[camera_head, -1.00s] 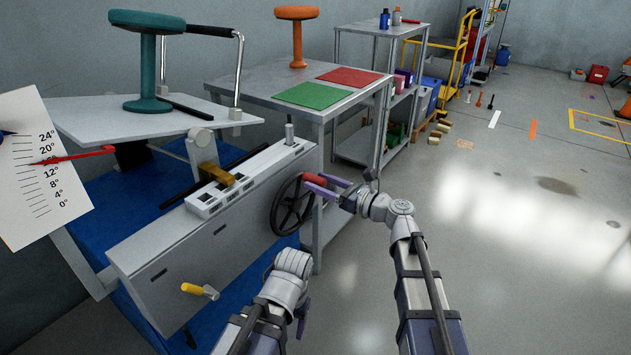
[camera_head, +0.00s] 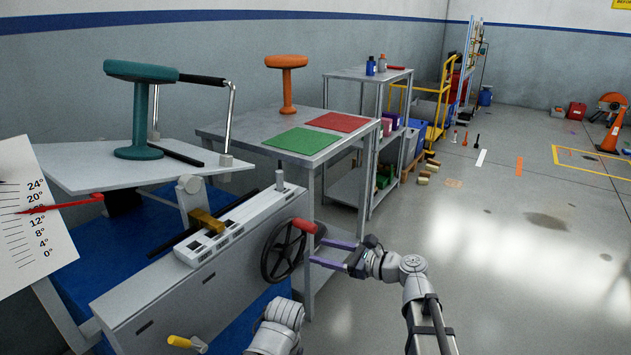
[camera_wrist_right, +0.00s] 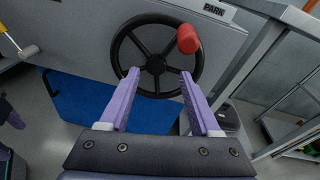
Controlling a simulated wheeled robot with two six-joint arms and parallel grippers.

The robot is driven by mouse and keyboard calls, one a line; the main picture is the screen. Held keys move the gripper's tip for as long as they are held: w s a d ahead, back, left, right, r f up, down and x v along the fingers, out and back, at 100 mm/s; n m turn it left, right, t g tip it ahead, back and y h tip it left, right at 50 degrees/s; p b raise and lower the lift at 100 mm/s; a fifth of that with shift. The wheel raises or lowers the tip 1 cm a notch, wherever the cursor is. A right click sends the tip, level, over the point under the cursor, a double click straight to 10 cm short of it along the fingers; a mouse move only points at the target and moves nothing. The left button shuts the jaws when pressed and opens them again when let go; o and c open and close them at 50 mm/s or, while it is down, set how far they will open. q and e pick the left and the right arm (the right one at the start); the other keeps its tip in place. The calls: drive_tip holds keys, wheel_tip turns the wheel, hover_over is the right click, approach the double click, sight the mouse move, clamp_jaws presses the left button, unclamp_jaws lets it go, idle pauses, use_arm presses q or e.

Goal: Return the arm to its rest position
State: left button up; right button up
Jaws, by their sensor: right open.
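My right gripper (camera_head: 332,256) is open and empty, its purple fingers pointing at the black handwheel (camera_head: 284,250). It stands a little apart from the wheel's red knob (camera_head: 304,225). In the right wrist view the open fingers (camera_wrist_right: 158,88) frame the lower part of the handwheel (camera_wrist_right: 155,62), with the red knob (camera_wrist_right: 188,39) beyond and above the right finger. My left arm's wrist shows at the bottom centre of the head view, but its gripper fingers are out of view there. Some purple parts show at the left edge of the right wrist view.
The grey machine (camera_head: 190,290) carries the wheel and a yellow-handled lever (camera_head: 186,343). A tilted plate (camera_head: 90,165) holds a teal stool (camera_head: 138,110). A table with green (camera_head: 300,141) and red mats stands behind.

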drive_tip(key=s+f+n+g+h, duration=0.3)
drive_tip(key=s+f+n, duration=0.2)
drive_tip(key=f+n, duration=0.25)
drive_tip(key=s+d+f+n+g+h, duration=0.5)
drive_tip(key=s+d+f+n+h, duration=0.55)
drive_tip(key=n, duration=0.35)
drive_tip(key=s+a+r+n+g+h+p, duration=0.1)
drive_tip(key=s+a+n+h+p, duration=0.1)
drive_tip(key=s+a+n, duration=0.65)
wheel_tip(320, 180, up, 38)
drive_tip(key=w+a+m+p, duration=0.1)
drive_tip(key=m+p, duration=0.2)
drive_tip(key=p, duration=3.4)
drive_tip(key=shift+w+a+m+y, duration=0.3)
drive_tip(key=shift+w+y, duration=0.05)
